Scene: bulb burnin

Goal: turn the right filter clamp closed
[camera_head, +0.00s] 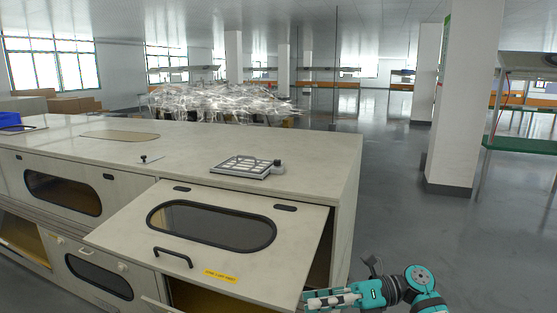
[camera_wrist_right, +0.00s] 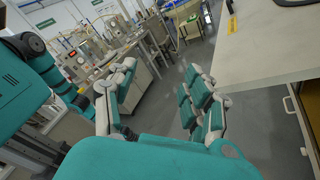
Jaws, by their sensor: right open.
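A grey filter plate (camera_head: 240,166) with a grid of slots lies on the pale cabinet top. A small dark clamp knob (camera_head: 278,165) sits at its right end; its turned position is too small to tell. A second small fitting with a dark peg (camera_head: 149,159) is on the top, further left. My right gripper (camera_head: 333,299) is low at the right front corner of the cabinet, beside the open front panel and apart from the clamp. In the right wrist view its two fingers (camera_wrist_right: 160,98) are spread with nothing between them. My left gripper is not in view.
The front panel (camera_head: 212,219) with a dark oval window and handle is tilted open toward me, near my right gripper. The cabinet edge (camera_wrist_right: 275,80) shows at the right of the wrist view. Open floor (camera_head: 405,225) lies right of the cabinet, with a pillar (camera_head: 465,100) beyond.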

